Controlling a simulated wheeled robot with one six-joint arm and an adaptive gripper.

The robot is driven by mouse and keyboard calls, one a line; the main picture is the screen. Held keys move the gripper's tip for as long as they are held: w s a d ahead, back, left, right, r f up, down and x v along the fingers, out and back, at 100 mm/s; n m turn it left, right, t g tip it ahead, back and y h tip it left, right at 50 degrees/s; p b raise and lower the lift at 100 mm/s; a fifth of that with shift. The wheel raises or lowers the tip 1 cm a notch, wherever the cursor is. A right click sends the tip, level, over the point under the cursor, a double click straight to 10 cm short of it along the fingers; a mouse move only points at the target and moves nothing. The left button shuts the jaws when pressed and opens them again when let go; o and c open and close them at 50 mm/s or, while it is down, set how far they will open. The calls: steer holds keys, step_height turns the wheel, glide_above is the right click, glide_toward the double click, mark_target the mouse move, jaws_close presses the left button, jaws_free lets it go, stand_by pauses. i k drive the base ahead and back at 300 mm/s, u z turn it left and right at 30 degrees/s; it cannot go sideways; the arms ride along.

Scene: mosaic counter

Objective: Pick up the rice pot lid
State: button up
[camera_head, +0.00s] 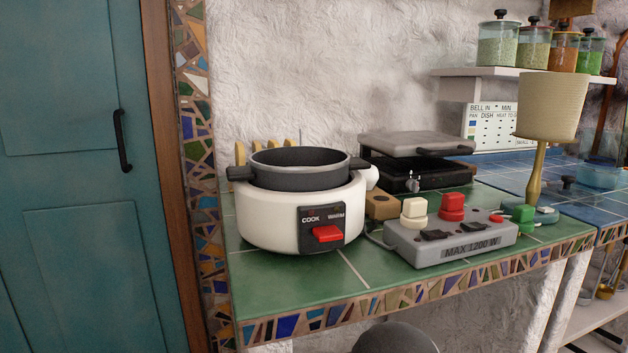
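A white rice cooker (265,220) stands on the green tiled counter, with a red switch on its front. A dark grey pot (300,180) with two side handles sits in its top, and its mouth is uncovered. I cannot make out a lid that clearly belongs to the rice pot. A small dark knob (568,182) shows on the blue tiled counter at the right, partly behind the lamp; I cannot tell what it belongs to. My gripper is not in view.
A grey power strip (450,241) with plugs lies right of the cooker. Behind it is a grill with a raised top (415,143). A lamp (553,105) stands at the right, below a jar shelf (490,72). The front left green counter (290,284) is clear.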

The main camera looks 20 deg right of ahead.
mark_target(565, 191)
steer(key=z, duration=1.95)
steer(key=i, duration=0.7)
steer(key=z, duration=0.9)
